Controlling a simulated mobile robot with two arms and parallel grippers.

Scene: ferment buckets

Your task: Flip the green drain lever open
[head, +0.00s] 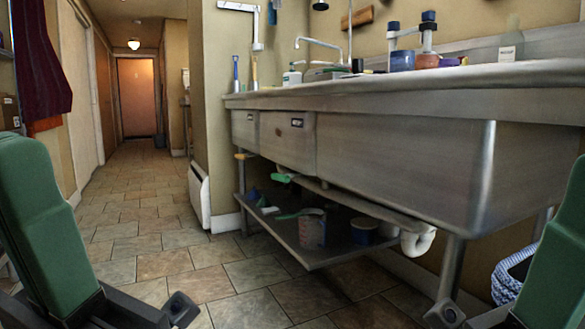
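A small green lever-like piece (284,178) shows under the front edge of the steel sink, above the lower shelf. Its exact mounting is too small to make out. My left gripper (181,309) shows only as a dark tip at the bottom edge, left of the sink and well apart from the green piece. My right gripper (445,315) shows as a dark tip at the bottom right, near a sink leg. Neither tip visibly touches or holds anything, and the frame cuts off much of both.
The steel sink (400,165) fills the right side. Tiled floor (150,240) is clear to the left.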

